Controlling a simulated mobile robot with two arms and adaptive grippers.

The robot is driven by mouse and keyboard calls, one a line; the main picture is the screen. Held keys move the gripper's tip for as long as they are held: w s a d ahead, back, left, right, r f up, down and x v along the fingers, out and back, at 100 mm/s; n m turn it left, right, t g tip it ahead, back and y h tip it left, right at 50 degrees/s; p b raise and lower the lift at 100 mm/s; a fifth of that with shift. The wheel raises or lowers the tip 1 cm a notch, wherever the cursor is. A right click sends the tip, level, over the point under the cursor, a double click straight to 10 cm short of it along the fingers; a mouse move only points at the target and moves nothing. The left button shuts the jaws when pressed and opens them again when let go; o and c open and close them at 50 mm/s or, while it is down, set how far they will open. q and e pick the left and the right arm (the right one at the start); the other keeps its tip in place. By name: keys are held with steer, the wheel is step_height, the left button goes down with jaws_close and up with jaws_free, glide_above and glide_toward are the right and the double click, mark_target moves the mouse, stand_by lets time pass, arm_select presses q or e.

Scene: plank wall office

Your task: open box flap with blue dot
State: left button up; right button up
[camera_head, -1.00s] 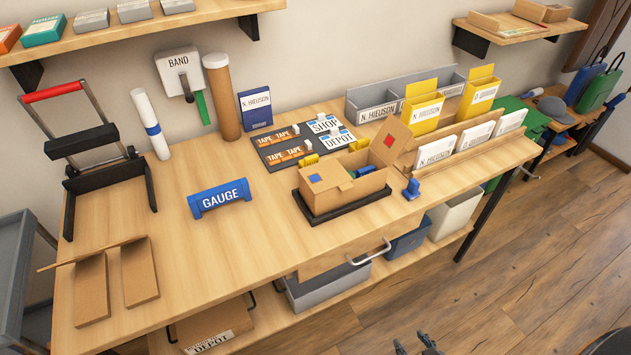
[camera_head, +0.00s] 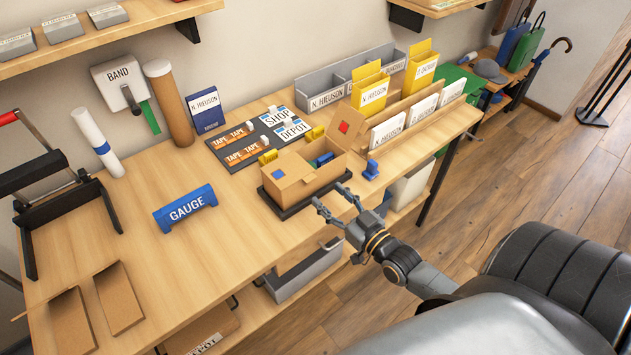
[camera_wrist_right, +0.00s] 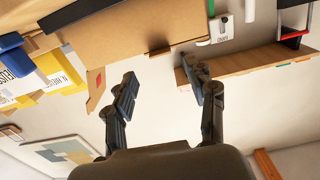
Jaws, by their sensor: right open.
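The cardboard box (camera_head: 306,185) stands on a black base (camera_head: 282,212) on the bench. Its flap with the blue dot (camera_head: 279,174) lies over the left half of the box top. The flap with the red dot (camera_head: 343,128) stands up at the right. My left gripper is not in view.
A blue GAUGE block (camera_head: 186,209) lies left of the box. A small blue object (camera_head: 371,170) and a wooden card rack (camera_head: 432,121) are to the right. A dark mat with tape and labels (camera_head: 226,151) lies behind. Bench space between gauge and box is clear.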

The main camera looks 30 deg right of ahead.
mark_target(312, 180)
steer(key=w, duration=0.6)
steer(key=shift+a, duration=0.25)
steer(key=shift+c, duration=0.2)
jaws_close()
